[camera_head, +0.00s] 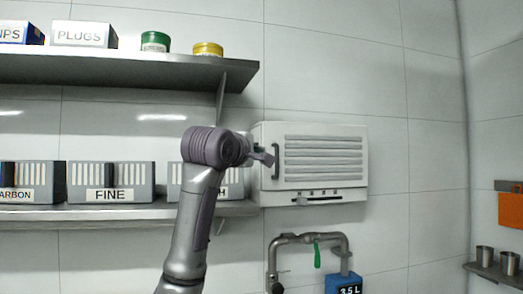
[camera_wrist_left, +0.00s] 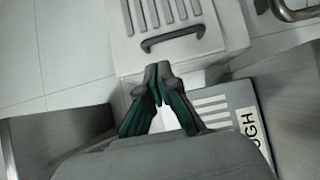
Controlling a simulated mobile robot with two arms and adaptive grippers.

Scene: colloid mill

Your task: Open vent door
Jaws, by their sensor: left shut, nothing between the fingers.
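The vent door (camera_head: 322,160) is a white louvred panel on a white wall box and looks shut. Its dark handle (camera_head: 275,160) stands upright at the door's left edge. In the left wrist view the louvred door (camera_wrist_left: 165,14) is at the top, with the dark handle (camera_wrist_left: 174,39) across it. My left gripper (camera_head: 268,158) is beside the handle, on its left. In the left wrist view its fingertips (camera_wrist_left: 158,70) are shut together and empty, just short of the handle. I cannot tell whether they touch it. My right gripper is not in view.
A slider strip (camera_head: 316,197) runs under the door. Steel shelves hold grey bins, one marked FINE (camera_head: 111,182), left of the vent. A bin marked with letters ending in OUGH (camera_wrist_left: 225,115) lies close to the gripper. A pipe with a green lever (camera_head: 317,254) is below.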

